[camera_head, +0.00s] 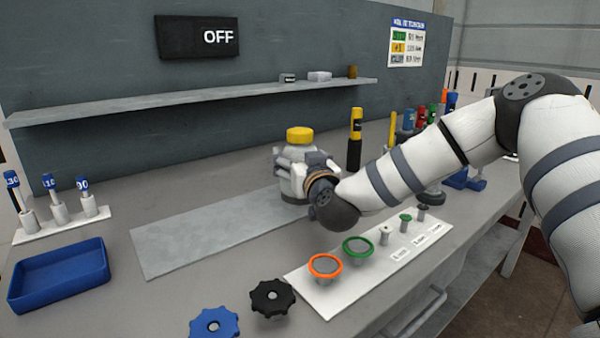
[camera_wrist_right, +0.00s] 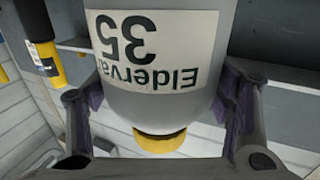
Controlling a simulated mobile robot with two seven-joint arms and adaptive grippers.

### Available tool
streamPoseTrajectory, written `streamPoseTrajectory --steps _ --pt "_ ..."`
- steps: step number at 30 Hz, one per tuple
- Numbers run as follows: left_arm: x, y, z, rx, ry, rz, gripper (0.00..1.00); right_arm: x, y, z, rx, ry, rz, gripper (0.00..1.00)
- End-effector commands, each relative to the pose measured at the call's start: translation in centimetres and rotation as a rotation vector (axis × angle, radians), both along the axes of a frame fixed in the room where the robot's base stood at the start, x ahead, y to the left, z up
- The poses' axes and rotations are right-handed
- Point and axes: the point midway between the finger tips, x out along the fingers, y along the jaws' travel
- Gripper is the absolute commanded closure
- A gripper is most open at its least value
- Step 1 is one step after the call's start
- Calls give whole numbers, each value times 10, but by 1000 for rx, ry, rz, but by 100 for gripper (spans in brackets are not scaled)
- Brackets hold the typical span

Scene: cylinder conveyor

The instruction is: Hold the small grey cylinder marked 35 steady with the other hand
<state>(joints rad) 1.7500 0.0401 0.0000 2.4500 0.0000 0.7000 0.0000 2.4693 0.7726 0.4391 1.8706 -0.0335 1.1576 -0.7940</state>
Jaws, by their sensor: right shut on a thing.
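The small grey cylinder marked 35 (camera_head: 291,181) stands upright at the right end of a flat metal plate, with a yellow cap on top. My right gripper (camera_head: 300,160) is shut around its body from the right side. In the right wrist view the cylinder (camera_wrist_right: 160,60) fills the middle, upside down, with its label reading 35 facing the camera. The fingers of my right gripper (camera_wrist_right: 162,115) lie on both sides of it. My left gripper is in neither view.
The metal plate (camera_head: 200,232) is bare left of the cylinder. A blue tray (camera_head: 58,275) and a rack of blue-tagged pieces (camera_head: 62,226) are at the left. Black (camera_head: 270,297) and blue handwheels (camera_head: 213,324) lie in front. A yellow-black tool (camera_head: 355,140) stands behind.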

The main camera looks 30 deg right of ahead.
Motion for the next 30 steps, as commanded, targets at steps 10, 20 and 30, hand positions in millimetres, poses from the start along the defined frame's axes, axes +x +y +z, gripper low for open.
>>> streamPoseTrajectory --steps 10,20,30 --pt "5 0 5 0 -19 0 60 0 0 22 -2 -12 -1 88" --pt "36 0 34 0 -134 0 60 -38 -2 92 -1 -32 0 88" --pt "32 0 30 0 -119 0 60 -98 -6 116 -1 -9 0 88"
